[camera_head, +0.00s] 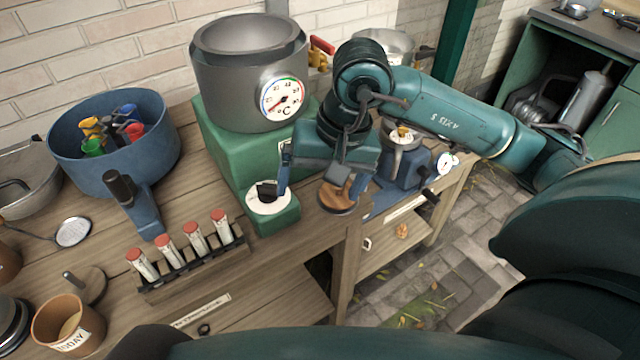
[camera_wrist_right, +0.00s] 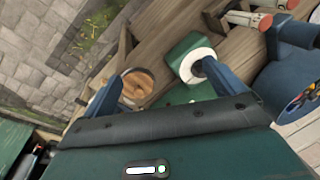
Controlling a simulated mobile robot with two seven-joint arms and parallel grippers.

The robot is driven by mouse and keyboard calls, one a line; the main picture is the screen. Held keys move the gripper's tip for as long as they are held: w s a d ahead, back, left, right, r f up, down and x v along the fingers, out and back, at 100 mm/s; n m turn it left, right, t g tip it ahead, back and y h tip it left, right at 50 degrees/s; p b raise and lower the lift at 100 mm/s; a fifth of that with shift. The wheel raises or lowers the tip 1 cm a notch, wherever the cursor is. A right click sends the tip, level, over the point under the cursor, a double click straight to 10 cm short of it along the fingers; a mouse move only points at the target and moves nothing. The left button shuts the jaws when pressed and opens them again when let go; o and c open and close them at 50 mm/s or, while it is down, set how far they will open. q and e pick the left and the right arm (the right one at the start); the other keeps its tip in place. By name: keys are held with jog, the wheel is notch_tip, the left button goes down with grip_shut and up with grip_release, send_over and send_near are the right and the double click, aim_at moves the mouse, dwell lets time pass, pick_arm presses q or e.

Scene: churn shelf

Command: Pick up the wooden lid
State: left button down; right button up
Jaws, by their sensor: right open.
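A round brown wooden lid (camera_head: 336,197) lies near the front edge of the bench, just right of the white dial. It also shows in the right wrist view (camera_wrist_right: 136,84), close to the finger on the left. My right gripper (camera_head: 320,185) is above the bench edge with its fingers apart, one by the dial and one by the lid. Nothing is held between the fingers, and they partly hide the lid in the head view. My left gripper is not in view.
A green heater base (camera_head: 225,150) with a steel pot (camera_head: 250,85) and dial (camera_head: 268,199) stands close left of the gripper. A tube rack (camera_head: 195,262) and blue tub (camera_head: 115,165) are farther left. A blue device (camera_head: 405,165) stands right. Paving lies beyond the bench.

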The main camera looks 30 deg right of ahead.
jog(key=w+d+r+n+t+h, duration=0.1)
jog(key=w+d+t+h, duration=0.15)
jog(key=d, duration=0.35)
jog(key=g, duration=0.1)
send_over(338, 191)
jog(key=shift+h, duration=0.35)
jog(key=f, duration=0.6)
jog(key=shift+s+a, duration=0.3)
jog(key=x, duration=0.3)
jog(key=p+x, duration=0.1)
jog(key=shift+s+d+f, duration=0.1)
jog(key=shift+d+f, duration=0.2)
jog(key=shift+d, duration=0.1)
jog(key=shift+f, duration=0.5)
jog(key=c, duration=1)
